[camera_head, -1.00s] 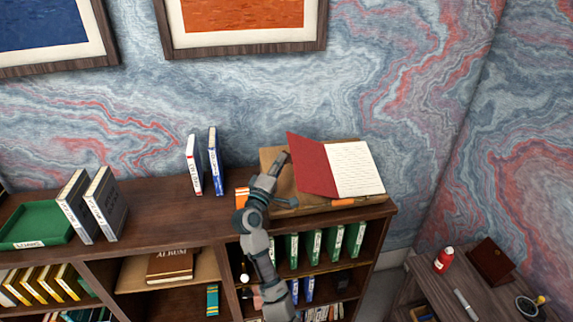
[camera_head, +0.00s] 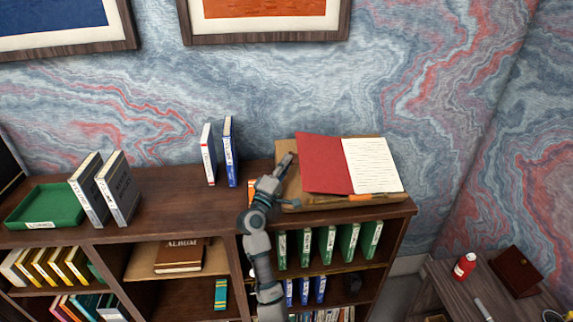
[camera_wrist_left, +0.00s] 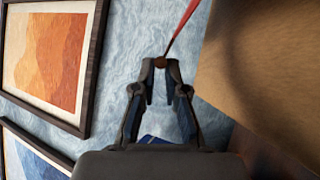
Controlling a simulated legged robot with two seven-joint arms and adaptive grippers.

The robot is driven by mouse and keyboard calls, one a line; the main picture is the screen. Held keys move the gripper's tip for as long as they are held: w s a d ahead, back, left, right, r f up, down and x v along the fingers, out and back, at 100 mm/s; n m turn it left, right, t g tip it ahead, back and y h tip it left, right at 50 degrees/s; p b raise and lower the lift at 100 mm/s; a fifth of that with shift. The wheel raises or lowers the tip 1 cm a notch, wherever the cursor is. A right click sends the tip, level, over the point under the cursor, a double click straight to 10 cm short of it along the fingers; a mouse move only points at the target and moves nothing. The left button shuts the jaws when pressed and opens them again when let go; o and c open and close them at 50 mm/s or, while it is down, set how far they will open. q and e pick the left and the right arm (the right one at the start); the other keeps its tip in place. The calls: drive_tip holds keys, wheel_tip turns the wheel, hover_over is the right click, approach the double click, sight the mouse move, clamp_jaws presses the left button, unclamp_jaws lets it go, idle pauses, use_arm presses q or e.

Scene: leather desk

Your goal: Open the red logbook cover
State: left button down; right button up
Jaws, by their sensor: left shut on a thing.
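The red logbook lies on a tan board on top of the shelf in the head view. Its red cover (camera_head: 325,165) is swung open to the left, and the white lined page (camera_head: 372,165) is exposed on the right. My left gripper (camera_head: 287,160) is at the cover's left edge. In the left wrist view the fingertips (camera_wrist_left: 160,63) are closed together on a small brown piece at the edge of the thin red cover (camera_wrist_left: 183,28). Whether the cover lies fully flat is hard to tell. My right gripper is not in view.
The tan board (camera_head: 290,190) sits near the shelf top's right end. Two upright books (camera_head: 219,155) stand left of my arm. Grey books (camera_head: 105,190) and a green tray (camera_head: 45,206) are farther left. A lower desk with a red bottle (camera_head: 464,266) is at right.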

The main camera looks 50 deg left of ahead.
use_arm(q)
drive_tip(key=c, duration=1.1)
unclamp_jaws()
drive_tip(key=shift+w+f, duration=0.1)
drive_tip(key=shift+w, duration=0.05)
drive_tip(key=v, duration=1.2)
drive_tip(key=shift+a, duration=0.1)
drive_tip(key=shift+f, duration=0.1)
